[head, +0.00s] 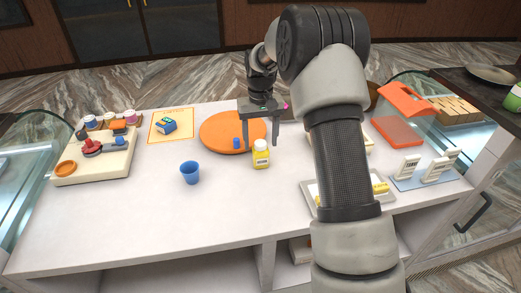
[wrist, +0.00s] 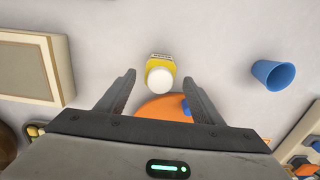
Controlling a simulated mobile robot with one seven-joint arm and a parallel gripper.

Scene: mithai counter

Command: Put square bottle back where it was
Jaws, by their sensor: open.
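The square bottle (head: 261,156), yellow with a white cap, stands upright on the white counter, just in front of a round orange board. My gripper (head: 259,143) is open, pointing down behind the bottle in the head view. In the wrist view the bottle (wrist: 161,68) shows from above, its white cap near the line between the two fingertips (wrist: 158,76). The fingers look apart from it, with nothing held. Whether they reach down to its height is hard to tell.
The orange board (head: 215,128) has a small blue piece (head: 237,143) at its front edge. A blue cup (head: 190,173) stands to the left. A cream tray (head: 97,164) is at far left, and a yellow mat (head: 170,125) holds a blue item. My arm hides part of the right side.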

